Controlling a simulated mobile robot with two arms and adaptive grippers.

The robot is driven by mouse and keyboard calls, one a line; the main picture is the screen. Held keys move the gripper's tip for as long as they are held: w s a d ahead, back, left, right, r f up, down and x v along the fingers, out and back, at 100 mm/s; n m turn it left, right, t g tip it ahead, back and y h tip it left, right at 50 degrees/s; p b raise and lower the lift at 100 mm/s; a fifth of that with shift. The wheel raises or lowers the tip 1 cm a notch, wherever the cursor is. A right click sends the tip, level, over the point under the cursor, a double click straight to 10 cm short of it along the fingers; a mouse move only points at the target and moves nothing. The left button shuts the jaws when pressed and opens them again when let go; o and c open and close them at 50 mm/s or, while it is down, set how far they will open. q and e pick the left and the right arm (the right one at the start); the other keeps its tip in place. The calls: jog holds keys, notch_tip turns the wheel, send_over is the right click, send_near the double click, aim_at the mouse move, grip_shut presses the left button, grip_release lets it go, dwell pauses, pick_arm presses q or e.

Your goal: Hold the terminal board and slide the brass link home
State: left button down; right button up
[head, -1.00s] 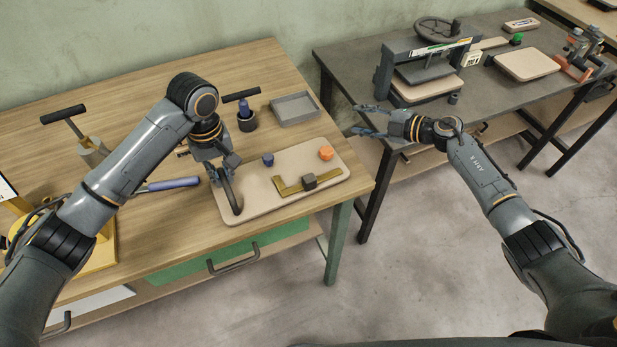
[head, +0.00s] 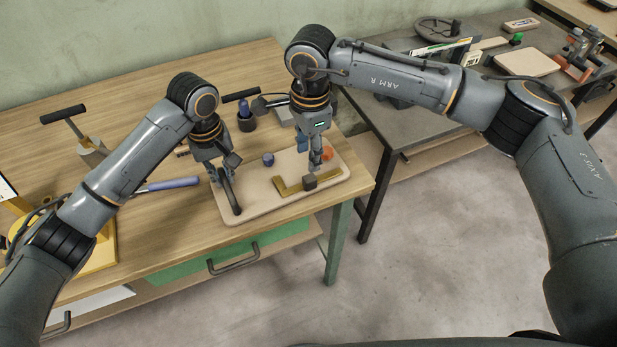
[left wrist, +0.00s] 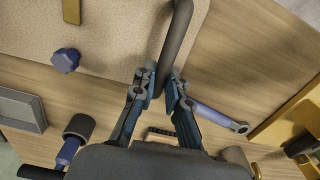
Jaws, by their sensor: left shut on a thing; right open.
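The beige terminal board (head: 262,207) with rounded corners lies near the front right corner of the wooden bench; it also shows in the left wrist view (left wrist: 100,28). A dark curved handle (head: 236,201) stands at its left end. My left gripper (left wrist: 164,88) is shut on this handle, which runs between its fingers. The brass link (head: 286,189) lies on the board with a dark block (head: 309,183) at it. My right gripper (head: 316,168) is open and points down just behind the block; whether it touches anything is unclear. Its fingers partly overlap in the head view.
A blue knob (head: 268,159) and a partly hidden orange knob (head: 328,153) are on the board. A blue-handled tool (head: 168,184) lies left of it. A dark cup (head: 247,122) and a mostly hidden grey tray (head: 282,115) stand behind. The bench's front edge is close.

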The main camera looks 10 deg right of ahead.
aim_at(309, 177)
jog(key=shift+d+f, duration=0.15)
jog(key=shift+f, duration=0.25)
notch_tip(309, 177, down, 8)
jog(key=shift+f, duration=0.1)
grip_shut()
dwell(0.3)
